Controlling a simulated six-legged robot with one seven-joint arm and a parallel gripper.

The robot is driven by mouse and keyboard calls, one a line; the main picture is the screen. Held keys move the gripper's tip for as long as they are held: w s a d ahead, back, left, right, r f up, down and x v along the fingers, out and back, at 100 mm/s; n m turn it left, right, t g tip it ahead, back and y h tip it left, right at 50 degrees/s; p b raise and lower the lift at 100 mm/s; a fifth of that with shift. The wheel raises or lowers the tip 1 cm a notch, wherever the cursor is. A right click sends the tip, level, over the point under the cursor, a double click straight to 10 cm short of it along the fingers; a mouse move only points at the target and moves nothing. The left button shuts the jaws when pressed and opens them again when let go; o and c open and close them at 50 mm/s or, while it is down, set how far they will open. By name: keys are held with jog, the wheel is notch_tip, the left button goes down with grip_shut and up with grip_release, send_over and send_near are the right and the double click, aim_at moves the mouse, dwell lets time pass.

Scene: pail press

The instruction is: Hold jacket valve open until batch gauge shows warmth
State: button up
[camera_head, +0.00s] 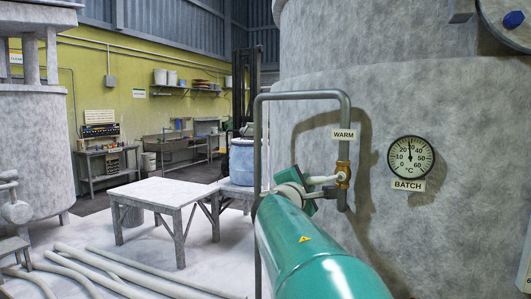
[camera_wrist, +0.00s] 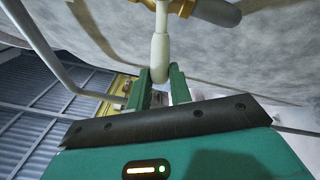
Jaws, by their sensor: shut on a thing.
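The jacket valve (camera_head: 343,175) has a brass body on a grey pipe against the large frosted tank, under a WARM label (camera_head: 343,134). Its pale handle (camera_head: 322,180) sticks out to the left. My gripper (camera_head: 306,190) is shut on the end of the handle. In the wrist view, the two green fingers (camera_wrist: 159,86) stand on either side of the pale handle (camera_wrist: 159,55), with the brass valve body (camera_wrist: 182,6) above. The batch gauge (camera_head: 411,157), a white dial in °C, has its needle nearly straight up, between 20 and 40. A BATCH label (camera_head: 408,185) sits below it.
A bent grey pipe (camera_head: 300,95) arches around my forearm. A frosted table (camera_head: 163,193) and a blue drum (camera_head: 242,162) stand to the left. Pale hoses (camera_head: 90,275) lie on the white floor. Another frosted tank (camera_head: 35,140) stands far left.

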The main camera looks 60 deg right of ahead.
jog(key=shift+o, duration=0.2)
jog(key=shift+r, duration=1.2)
jog(key=o, duration=0.9)
jog(key=a, duration=0.4)
jog(key=s+a, duration=0.1)
jog(key=a, duration=0.4)
jog(key=s+a, duration=0.1)
jog(key=a, duration=0.3)
jog(key=shift+a+f, duration=0.1)
jog(key=shift+a, duration=0.2)
